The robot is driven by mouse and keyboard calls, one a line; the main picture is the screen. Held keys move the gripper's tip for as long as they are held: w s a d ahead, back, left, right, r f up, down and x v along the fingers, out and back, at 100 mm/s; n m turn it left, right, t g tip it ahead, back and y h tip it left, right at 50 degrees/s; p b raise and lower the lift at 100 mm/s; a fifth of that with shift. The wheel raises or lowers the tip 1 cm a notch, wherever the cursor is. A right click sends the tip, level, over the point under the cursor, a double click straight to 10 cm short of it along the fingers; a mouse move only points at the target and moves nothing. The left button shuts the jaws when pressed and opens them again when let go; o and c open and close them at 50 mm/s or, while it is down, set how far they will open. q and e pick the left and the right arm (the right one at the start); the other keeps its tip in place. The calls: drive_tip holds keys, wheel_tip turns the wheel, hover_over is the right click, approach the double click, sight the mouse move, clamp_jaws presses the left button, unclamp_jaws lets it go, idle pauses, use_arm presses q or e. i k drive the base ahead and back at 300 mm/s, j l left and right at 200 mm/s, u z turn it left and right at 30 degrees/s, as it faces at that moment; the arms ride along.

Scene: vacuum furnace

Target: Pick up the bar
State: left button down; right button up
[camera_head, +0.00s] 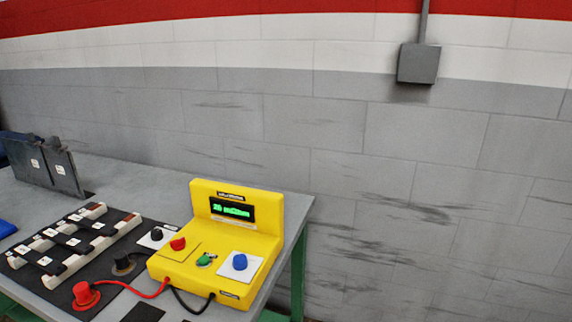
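Several dark bars with small white labels lie side by side across pale rails with brown ends; one such bar (62,239) is near the middle of the group. The rail (78,263) nearest the camera is pale and rests on a black mat (113,232) at the left of the grey table. I cannot tell which bar the task means. Neither of my grippers is in view.
A yellow meter box (236,221) with a green display stands at the table's right end. A red knob (85,293) and a black knob (123,263) with cables sit in front. Dark upright plates (61,170) stand at the back left. A wall is behind.

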sight(98, 227)
drive_tip(key=u, duration=1.25)
drive_tip(key=i+j, duration=0.15)
drive_tip(key=j, duration=0.3)
drive_tip(key=i+j, duration=0.1)
drive_tip(key=j, duration=0.3)
drive_tip(key=i+j+z, duration=0.1)
drive_tip(key=j, duration=0.35)
drive_tip(key=i+j, duration=0.15)
drive_tip(key=j, duration=0.25)
